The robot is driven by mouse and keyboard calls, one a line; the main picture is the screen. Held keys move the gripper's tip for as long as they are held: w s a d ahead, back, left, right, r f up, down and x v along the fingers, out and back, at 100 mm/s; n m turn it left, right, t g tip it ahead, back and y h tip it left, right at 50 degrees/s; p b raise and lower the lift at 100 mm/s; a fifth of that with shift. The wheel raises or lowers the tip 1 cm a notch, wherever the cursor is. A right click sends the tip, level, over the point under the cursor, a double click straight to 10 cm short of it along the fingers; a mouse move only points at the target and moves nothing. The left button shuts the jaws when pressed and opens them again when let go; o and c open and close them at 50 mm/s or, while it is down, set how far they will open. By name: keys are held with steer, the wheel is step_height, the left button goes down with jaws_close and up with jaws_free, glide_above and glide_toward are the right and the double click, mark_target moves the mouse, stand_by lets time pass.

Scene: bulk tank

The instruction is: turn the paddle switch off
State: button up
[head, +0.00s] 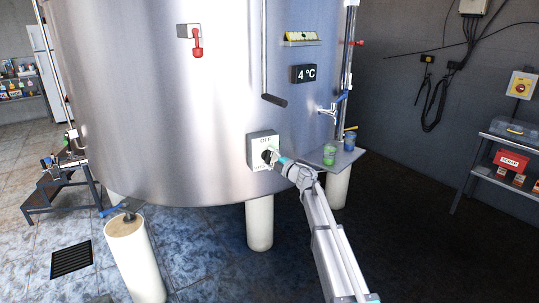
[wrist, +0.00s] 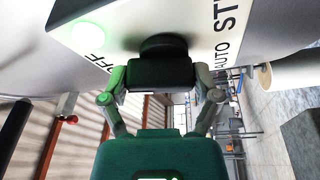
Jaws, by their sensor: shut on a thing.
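The paddle switch is a light grey box (head: 255,139) on the front of the steel tank, with OFF printed at its top. In the wrist view its panel (wrist: 200,20) shows OFF at left, AUTO at right and part of a further word. A green lamp (wrist: 88,33) glows on it. The black paddle (wrist: 160,72) stands out from a round black base (wrist: 163,46). My gripper (head: 272,156) is at the box, and its two fingers (wrist: 160,92) are shut on the paddle, one on each side. I cannot tell which mark the paddle points to.
The steel tank (head: 150,100) fills the middle. A tap (head: 330,110) and a small shelf with cups (head: 345,155) are close at right.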

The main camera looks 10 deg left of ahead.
steer(key=shift+n+g+h+p, duration=0.5)
steer(key=shift+n+p, duration=0.3)
steer(key=shift+n, duration=0.7)
steer(key=o, duration=1)
steer(key=shift+c, duration=0.2)
steer(key=shift+s, duration=0.1)
steer(key=v, duration=1.2)
